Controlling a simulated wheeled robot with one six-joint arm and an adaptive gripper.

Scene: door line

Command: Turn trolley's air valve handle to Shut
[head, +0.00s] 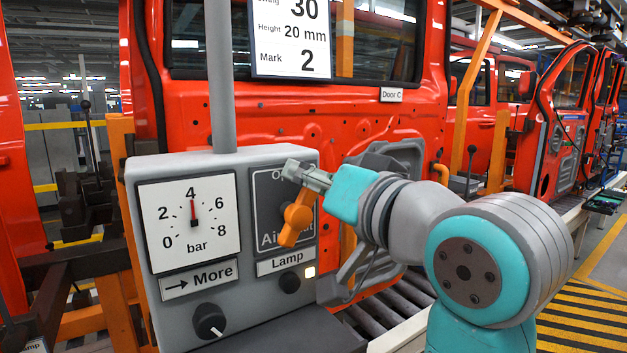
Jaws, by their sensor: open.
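The orange air valve handle (296,222) sits on a dark plate (264,194) on the front of the grey trolley box (180,162). It is tilted, running from upper right to lower left. The plate's lettering is partly covered: an "O" shows at the top and "Ai" at the lower left. No full "Shut" mark is visible. My gripper (292,170) is open, just above the handle's upper end in the picture, and covers part of the plate. I cannot tell whether it touches the handle.
The gauge (190,222) reads about 4 bar. A grey post (220,80) rises from the box. A red door (260,118) stands close behind.

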